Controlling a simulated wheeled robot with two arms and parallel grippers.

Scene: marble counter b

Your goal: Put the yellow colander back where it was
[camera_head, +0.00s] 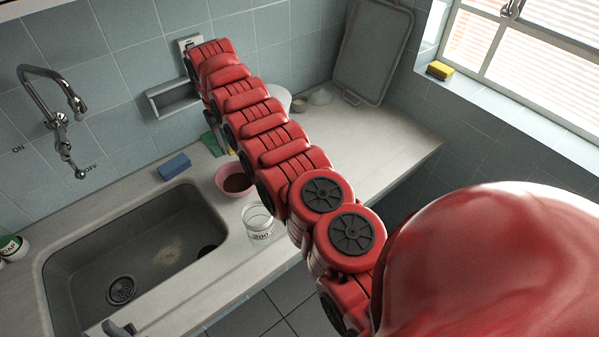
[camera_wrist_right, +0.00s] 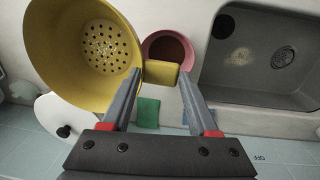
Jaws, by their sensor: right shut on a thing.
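The yellow colander (camera_wrist_right: 100,50) fills the upper left of the right wrist view, its open side and holed bottom facing the camera. My right gripper (camera_wrist_right: 160,76) is shut on its yellow handle tab (camera_wrist_right: 160,73), one grey finger on each side. I cannot tell whether the colander touches the counter. My left gripper does not show clearly in either view.
A pink bowl (camera_head: 236,180) with dark contents stands by the sink (camera_head: 70,270), a glass jar (camera_head: 258,222) in front. A blue sponge (camera_head: 174,166), green item (camera_wrist_right: 148,112) and white lid (camera_wrist_right: 52,115) are nearby. A tray (camera_head: 372,50) leans behind. The right counter (camera_head: 400,140) is clear.

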